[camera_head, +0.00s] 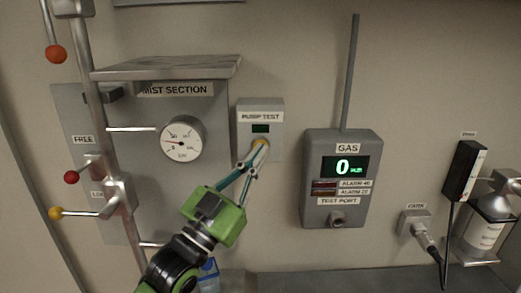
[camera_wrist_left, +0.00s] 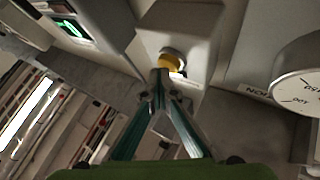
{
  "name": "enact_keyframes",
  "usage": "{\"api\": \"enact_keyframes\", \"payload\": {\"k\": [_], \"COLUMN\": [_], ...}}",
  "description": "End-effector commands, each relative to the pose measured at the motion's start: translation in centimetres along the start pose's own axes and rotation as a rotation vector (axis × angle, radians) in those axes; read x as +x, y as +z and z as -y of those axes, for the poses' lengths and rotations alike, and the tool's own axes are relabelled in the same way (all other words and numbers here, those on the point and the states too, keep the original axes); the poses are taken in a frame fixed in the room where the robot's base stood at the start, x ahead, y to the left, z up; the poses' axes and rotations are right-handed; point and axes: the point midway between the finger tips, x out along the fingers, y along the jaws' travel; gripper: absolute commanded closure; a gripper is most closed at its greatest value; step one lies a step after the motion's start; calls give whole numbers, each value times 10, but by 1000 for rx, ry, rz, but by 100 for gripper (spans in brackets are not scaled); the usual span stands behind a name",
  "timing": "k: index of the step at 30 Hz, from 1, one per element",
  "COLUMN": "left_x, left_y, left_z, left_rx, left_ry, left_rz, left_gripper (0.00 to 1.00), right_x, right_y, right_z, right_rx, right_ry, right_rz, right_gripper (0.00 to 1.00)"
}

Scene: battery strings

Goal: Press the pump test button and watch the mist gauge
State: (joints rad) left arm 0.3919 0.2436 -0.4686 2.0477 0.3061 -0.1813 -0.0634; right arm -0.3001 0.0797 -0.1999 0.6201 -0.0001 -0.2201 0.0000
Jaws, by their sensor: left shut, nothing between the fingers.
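The grey pump test box (camera_head: 260,111) is on the wall, with a small dark green display above a yellow button (camera_head: 262,142). My left gripper (camera_head: 254,160) is shut and empty, its fingertips at the button's lower edge. In the left wrist view the fingertips (camera_wrist_left: 160,76) are close together just below the yellow button (camera_wrist_left: 174,62); I cannot tell whether they touch it. The round white mist gauge (camera_head: 183,139) is left of the box, its red needle pointing left. The gauge also shows partly in the left wrist view (camera_wrist_left: 302,85). My right gripper is not in view.
A grey gas detector (camera_head: 348,213) reading 0 is to the right of the box. A vertical pipe with levers (camera_head: 115,190) and coloured knobs stands at left. A plug socket (camera_head: 413,221) and a bottle (camera_head: 486,228) are at the far right.

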Motion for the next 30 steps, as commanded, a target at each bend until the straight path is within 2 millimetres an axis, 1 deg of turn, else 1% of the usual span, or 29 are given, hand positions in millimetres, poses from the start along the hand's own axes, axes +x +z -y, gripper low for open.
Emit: {"api": "enact_keyframes", "payload": {"k": [18,30], "left_x": [6,3], "left_y": [4,3], "left_z": [4,3], "left_rx": [1,0], "left_ry": [-1,-1], "left_rz": [1,2], "left_gripper": [100,100], "right_x": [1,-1], "right_y": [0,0], "right_z": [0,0], "right_rx": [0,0], "right_ry": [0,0], "right_rz": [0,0], "right_gripper": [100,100]}}
